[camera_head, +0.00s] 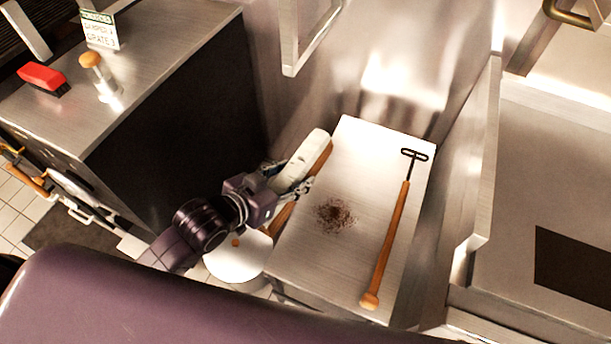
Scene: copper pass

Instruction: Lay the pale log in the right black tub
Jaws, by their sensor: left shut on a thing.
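My left gripper (289,177) is shut on a pale, off-white log (306,155). The log points up and to the right, over the left edge of a steel worktop (370,150). The fingers lie on both sides of its lower part and hide some of it. I cannot tell whether the log touches the worktop. No black tub can be clearly made out. My right gripper is not in view.
A wood-handled scraper (388,245) and a dark crumb pile (335,215) lie on the worktop. An orange-brown wooden piece (281,219) lies along its left edge. A left counter (150,50) bears a red brush (43,76) and a sign (100,30). A dark rectangle (575,262) shows at right.

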